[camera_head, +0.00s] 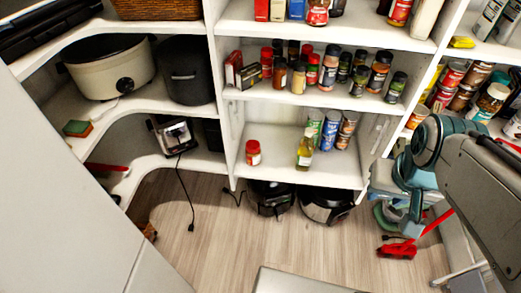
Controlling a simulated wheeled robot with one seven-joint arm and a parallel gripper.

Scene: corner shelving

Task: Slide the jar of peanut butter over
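A small jar with a red lid and a reddish-brown body (253,153), which looks like the peanut butter jar, stands upright at the front left of the low white shelf (280,172). Its label is too small to read. A bottle of yellowish liquid (305,150) stands to its right, with a clear gap between them. My arm comes in from the right edge, well to the right of the jar. I cannot make out my gripper's fingers in this view.
Several tall cans (330,132) stand behind the bottle. The shelf above holds many spice jars (328,68). Black appliances (268,197) sit on the floor below. A slow cooker (109,68) stands on the left shelf. Open wooden floor (250,245) lies in front.

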